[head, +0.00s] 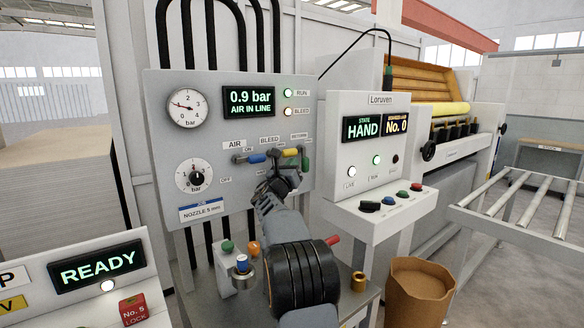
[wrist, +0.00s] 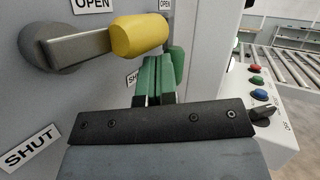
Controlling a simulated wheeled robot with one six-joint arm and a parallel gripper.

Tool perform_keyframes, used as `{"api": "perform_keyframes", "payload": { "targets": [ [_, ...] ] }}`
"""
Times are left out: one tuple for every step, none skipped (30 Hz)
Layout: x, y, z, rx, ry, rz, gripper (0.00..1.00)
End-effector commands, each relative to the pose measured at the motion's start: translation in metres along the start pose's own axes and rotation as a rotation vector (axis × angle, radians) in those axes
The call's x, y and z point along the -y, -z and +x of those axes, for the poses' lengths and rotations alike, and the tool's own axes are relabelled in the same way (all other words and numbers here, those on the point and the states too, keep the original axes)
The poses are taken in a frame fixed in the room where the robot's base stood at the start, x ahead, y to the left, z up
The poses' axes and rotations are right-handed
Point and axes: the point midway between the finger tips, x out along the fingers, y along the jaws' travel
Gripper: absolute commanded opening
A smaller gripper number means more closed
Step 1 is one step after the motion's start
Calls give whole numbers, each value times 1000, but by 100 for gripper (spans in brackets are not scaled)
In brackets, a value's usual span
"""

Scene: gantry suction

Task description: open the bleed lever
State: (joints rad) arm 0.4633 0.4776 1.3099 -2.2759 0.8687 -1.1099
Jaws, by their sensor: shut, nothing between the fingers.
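The bleed lever has a yellow grip (head: 290,153) on a grey arm and sits mid-panel under the BLEED label. In the wrist view its yellow grip (wrist: 140,36) points right from the round pivot, roughly level. An OPEN plate (wrist: 93,4) is above the pivot and a SHUT plate (wrist: 31,148) is below it. My gripper (wrist: 155,78) is shut and empty, its green-tipped fingers together just below the yellow grip. Whether they touch it I cannot tell. In the head view my gripper (head: 284,178) is just below the lever, partly hidden by my wrist.
A blue-gripped air lever (head: 258,158) is left of the bleed lever, and a green-gripped return lever (head: 306,163) is close on its right. The panel display (head: 249,102) reads 0.9 bar, AIR IN LINE. A button console (head: 380,200) stands to the right.

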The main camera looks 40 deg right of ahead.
Motion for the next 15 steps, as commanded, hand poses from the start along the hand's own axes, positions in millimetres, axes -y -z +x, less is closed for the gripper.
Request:
{"api": "perform_keyframes", "payload": {
  "targets": [
    [3, -7, 2, 11, 6, 4, 0],
    [3, -7, 2, 11, 6, 4, 0],
    [4, -8, 3, 12, 7, 5, 0],
    [4, -8, 3, 13, 7, 5, 0],
    [4, -9, 3, 14, 8, 5, 0],
    [5, -9, 3, 15, 8, 5, 0],
    [5, -10, 3, 15, 9, 6, 0],
    [5, -10, 3, 16, 9, 6, 0],
    [5, -10, 4, 16, 9, 6, 0],
    [5, -11, 4, 17, 10, 6, 0],
    [6, -11, 4, 17, 10, 6, 0],
    [6, -11, 4, 17, 10, 6, 0],
    [6, -11, 4, 18, 10, 6, 0],
    [6, -12, 4, 18, 10, 6, 0],
    [6, -12, 4, 18, 11, 6, 0]
  ]
}}
